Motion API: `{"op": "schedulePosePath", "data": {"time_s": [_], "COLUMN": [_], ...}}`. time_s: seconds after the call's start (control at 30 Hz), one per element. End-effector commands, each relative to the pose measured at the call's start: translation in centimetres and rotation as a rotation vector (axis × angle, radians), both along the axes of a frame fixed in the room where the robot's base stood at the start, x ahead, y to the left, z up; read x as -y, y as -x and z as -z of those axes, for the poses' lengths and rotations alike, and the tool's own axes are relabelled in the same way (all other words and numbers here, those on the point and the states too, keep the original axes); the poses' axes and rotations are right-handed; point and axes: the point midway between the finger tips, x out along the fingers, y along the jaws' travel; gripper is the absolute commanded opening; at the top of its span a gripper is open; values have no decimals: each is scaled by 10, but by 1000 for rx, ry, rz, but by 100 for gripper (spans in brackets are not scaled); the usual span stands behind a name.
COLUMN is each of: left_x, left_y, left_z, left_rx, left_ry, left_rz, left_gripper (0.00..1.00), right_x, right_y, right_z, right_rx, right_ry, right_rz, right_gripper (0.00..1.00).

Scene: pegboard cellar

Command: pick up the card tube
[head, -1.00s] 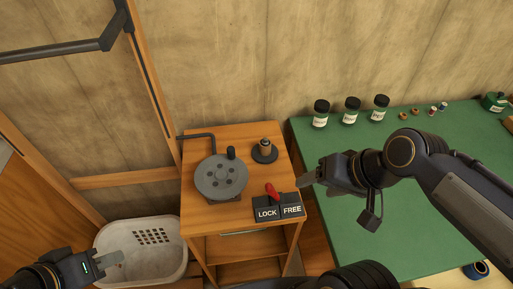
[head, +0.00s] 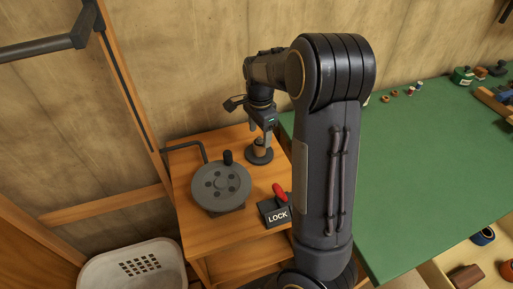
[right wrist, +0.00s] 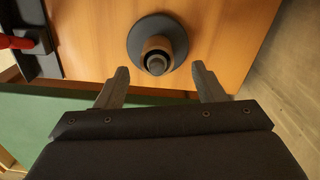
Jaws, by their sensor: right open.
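The card tube (head: 258,144) is a short brown tube upright on a peg with a round dark base (head: 259,156), on the wooden stand. In the right wrist view the tube (right wrist: 157,46) shows nearly end-on, with the grey peg in its middle. My right gripper (head: 264,133) points down over the tube and partly hides it in the head view. In the right wrist view its two fingers (right wrist: 160,75) are open and empty, spread to either side of the tube's line, with the tube just beyond the tips. My left gripper is not in view.
A grey reel with a crank (head: 221,185) stands close left of the tube on the wooden stand (head: 190,226). A LOCK switch with a red lever (head: 277,212) is in front. A green table (head: 430,150) lies right, a white basket (head: 135,268) lower left.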

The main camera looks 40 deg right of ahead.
Motion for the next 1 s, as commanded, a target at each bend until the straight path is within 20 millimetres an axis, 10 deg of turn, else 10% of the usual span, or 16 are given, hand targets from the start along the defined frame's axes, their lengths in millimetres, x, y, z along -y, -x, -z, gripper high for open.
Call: {"op": "schedulePosePath", "data": {"time_s": [0.3, 0.6, 1.0], "left_x": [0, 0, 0], "left_y": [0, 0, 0], "left_z": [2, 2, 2], "left_rx": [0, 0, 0], "left_ry": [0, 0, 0], "left_rz": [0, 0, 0], "left_gripper": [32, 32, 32], "right_x": [0, -1, 0], "right_y": [4, 3, 3], "right_z": [44, 47, 47], "right_rx": [-2, 1, 1], "right_ry": [-1, -2, -2], "right_rz": [-1, -2, -2], "right_gripper": [63, 62, 16]}}
